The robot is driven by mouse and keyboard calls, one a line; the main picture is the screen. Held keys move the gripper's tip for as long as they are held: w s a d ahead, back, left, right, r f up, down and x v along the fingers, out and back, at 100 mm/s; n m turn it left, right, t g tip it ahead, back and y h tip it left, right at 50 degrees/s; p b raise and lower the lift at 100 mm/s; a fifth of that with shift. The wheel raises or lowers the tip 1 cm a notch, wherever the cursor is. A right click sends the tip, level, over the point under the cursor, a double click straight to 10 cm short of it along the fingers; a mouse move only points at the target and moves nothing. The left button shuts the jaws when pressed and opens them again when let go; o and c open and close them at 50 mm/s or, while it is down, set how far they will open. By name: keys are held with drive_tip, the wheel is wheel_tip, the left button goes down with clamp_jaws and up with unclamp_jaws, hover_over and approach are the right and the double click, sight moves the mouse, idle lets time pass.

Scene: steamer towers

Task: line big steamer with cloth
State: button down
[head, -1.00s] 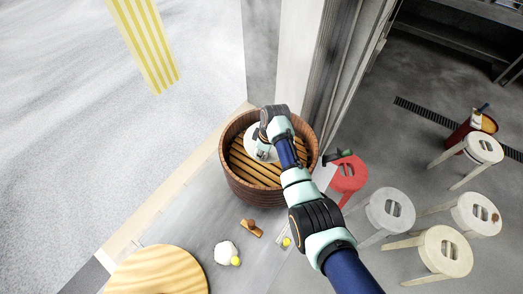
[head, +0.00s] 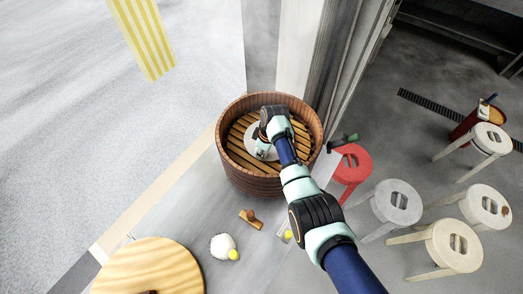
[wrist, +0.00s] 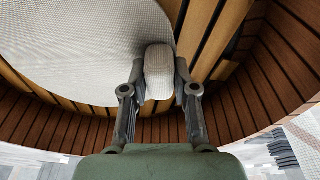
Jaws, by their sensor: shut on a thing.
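The big steamer (head: 262,186) is a round brown wooden tub with a slatted floor, at the centre of the head view. The cloth is a pale round piece (head: 250,140) inside its rim, over the slats. In the wrist view the cloth (wrist: 85,45) fills the upper left, with slats showing around its edge. My gripper (head: 262,150) is inside the steamer's opening. In the wrist view my gripper (wrist: 159,92) is shut on the cloth's small pale tab (wrist: 158,70). I cannot tell whether the cloth touches the slats or is just above them.
A round wooden lid (head: 150,268) lies at the front left of the grey counter. A white lump (head: 222,245) and a small wooden tool (head: 250,218) lie in front of the steamer. A red stool (head: 352,165) and several pale stools stand right.

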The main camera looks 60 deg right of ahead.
drive_tip(key=shift+f+b, duration=0.45)
idle(0.4)
drive_tip(key=c, duration=1.1)
unclamp_jaws()
drive_tip(key=shift+c, duration=0.2)
drive_tip(key=shift+a+p, duration=0.2)
drive_tip(key=shift+p, duration=0.15)
drive_tip(key=shift+r, duration=0.15)
drive_tip(key=shift+s+d+r+p, duration=0.2)
drive_tip(key=shift+d+r+p, duration=0.05)
drive_tip(key=shift+r+p, duration=0.8)
drive_tip(key=shift+s+d+r+p, duration=0.2)
drive_tip(key=shift+r+p, duration=0.7)
drive_tip(key=shift+r, duration=0.2)
drive_tip(key=shift+s+d+r+p, duration=0.2)
drive_tip(key=shift+d+r+p, duration=0.05)
drive_tip(key=shift+r+p, duration=0.8)
drive_tip(key=o, duration=0.6)
drive_tip(key=shift+c, duration=0.2)
